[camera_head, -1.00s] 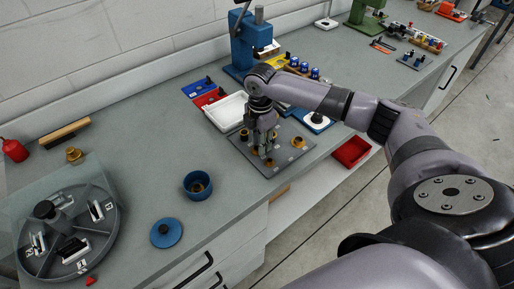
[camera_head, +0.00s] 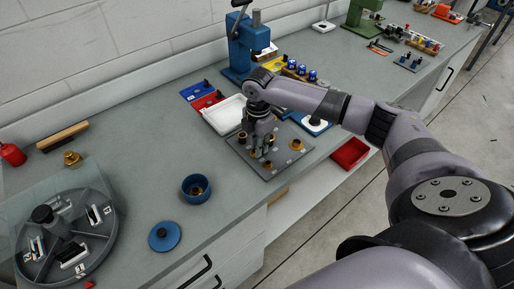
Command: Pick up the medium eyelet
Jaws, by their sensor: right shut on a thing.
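My right gripper (camera_head: 259,153) points down over the grey plate (camera_head: 284,161) at the middle of the bench. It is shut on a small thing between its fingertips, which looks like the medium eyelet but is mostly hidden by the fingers. Other brass eyelets show on the plate: one at its right side (camera_head: 296,145), one near its front (camera_head: 268,165) and one at its left edge (camera_head: 242,137). Their sizes are hard to compare from here. I cannot tell whether the held piece is clear of the plate. My left gripper is not in view.
A white tray (camera_head: 214,119) lies behind the plate, with a blue press (camera_head: 240,62) beyond. A blue cup (camera_head: 196,194), its blue lid (camera_head: 164,237) and a round grey carousel (camera_head: 101,239) stand to the left. A red bin (camera_head: 351,153) is right of the plate.

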